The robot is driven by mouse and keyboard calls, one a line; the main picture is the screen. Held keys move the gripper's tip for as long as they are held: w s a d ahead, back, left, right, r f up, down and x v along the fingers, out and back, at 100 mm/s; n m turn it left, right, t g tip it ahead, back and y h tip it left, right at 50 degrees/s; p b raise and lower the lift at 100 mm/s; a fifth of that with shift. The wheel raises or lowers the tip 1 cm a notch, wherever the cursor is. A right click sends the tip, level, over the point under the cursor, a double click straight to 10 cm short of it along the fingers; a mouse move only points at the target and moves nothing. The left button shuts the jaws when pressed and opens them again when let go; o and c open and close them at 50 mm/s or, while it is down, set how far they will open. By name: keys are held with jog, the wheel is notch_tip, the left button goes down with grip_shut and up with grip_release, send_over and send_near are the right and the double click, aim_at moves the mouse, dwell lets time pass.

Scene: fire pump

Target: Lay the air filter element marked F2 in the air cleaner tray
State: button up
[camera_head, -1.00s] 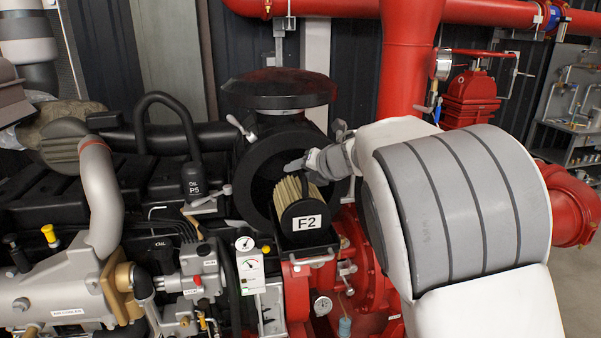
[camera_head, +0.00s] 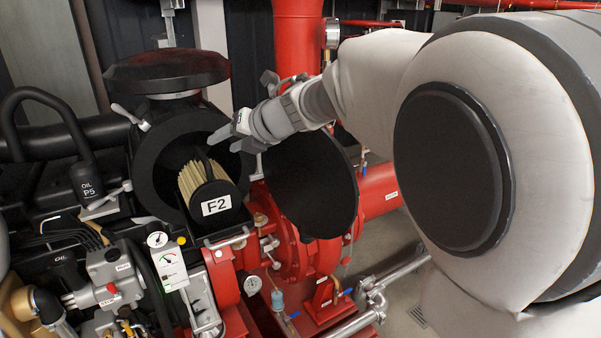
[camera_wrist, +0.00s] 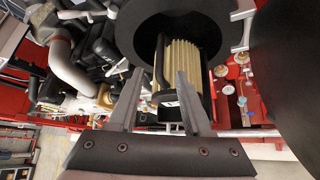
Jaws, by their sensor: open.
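The air filter element marked F2 (camera_head: 208,187) has a pleated tan body and a black end cap with a white label. It lies on its side, label facing out, in the mouth of the round black air cleaner housing (camera_head: 147,180). The dark tray (camera_head: 228,239) shows as an edge below it; their contact is hidden. A black handle arches over the element. My gripper (camera_head: 232,140) is open and empty, above and right of the element. In the wrist view, the element (camera_wrist: 182,62) shows beyond and between my spread fingers (camera_wrist: 159,78).
A round black cover (camera_head: 312,187) stands open just right of the housing, close to my wrist. Gauges (camera_head: 170,262) and red pump parts (camera_head: 300,255) lie below. A black hose with an oil fitting (camera_head: 87,180) stands at left.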

jog(key=w+d+r+m+t+h, duration=0.2)
jog(key=d+r+m+t, duration=0.4)
jog(key=d+m, duration=0.4)
jog(key=s+d+m+h, duration=0.3)
jog(key=d+m, duration=0.3)
jog(key=d, duration=0.2)
jog(key=s+d+m+h, duration=0.2)
jog(key=d+m+h, duration=0.1)
jog(key=d+m, duration=0.35)
jog(key=s+d+f+m+g+h, duration=0.2)
jog(key=s+d+f+m, duration=0.15)
jog(key=s+m, duration=0.2)
jog(key=s+d+f+m+g+h, duration=0.1)
jog(key=s+d+f+m, duration=0.25)
jog(key=s, duration=0.35)
jog(key=s+a+f+m+g+y, duration=0.1)
jog(key=s+f+m+g, duration=0.3)
jog(key=s, duration=1)
notch_tip(320, 180, down, 4)
jog(key=a+m, duration=0.1)
jog(key=m, duration=0.2)
jog(key=shift+a+g+y, duration=0.25)
jog(key=shift+g+y, duration=0.05)
jog(key=shift+g, duration=0.1)
jog(key=shift+s+f+m, duration=0.1)
jog(key=shift+f+m, duration=0.05)
jog(key=shift+m, duration=0.1)
